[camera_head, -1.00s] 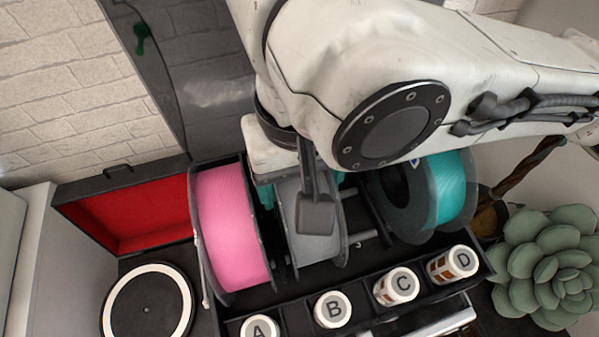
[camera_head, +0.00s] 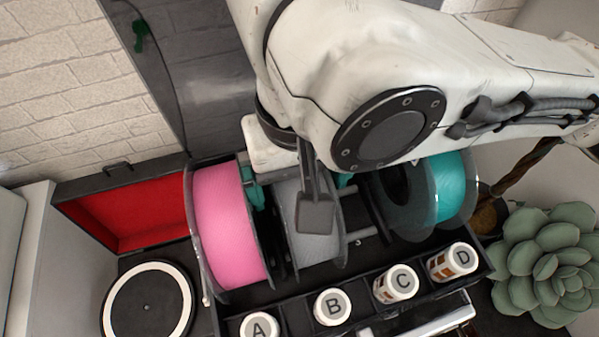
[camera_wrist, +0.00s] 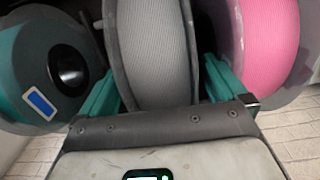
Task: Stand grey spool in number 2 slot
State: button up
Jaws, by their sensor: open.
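The grey spool (camera_head: 318,247) stands upright in the black rack, between the pink spool (camera_head: 230,225) and the teal spool (camera_head: 452,188). My gripper (camera_head: 303,190) is above and behind it, open, partly hidden by my arm. In the wrist view the grey spool (camera_wrist: 155,55) lies between the two teal fingers of my gripper (camera_wrist: 160,88), one on each side. I cannot tell whether they touch it. No slot number is readable.
White-lidded jars A (camera_head: 260,327), B (camera_head: 332,307), C (camera_head: 397,284) and D (camera_head: 453,262) line the rack's front. An open red-lined case (camera_head: 125,215) and a black-and-white disc (camera_head: 150,305) are at left. A succulent (camera_head: 550,262) is at right.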

notch_tip(320, 180, up, 11)
jog(key=shift+f, duration=0.1)
dwell(0.5)
dwell(0.7)
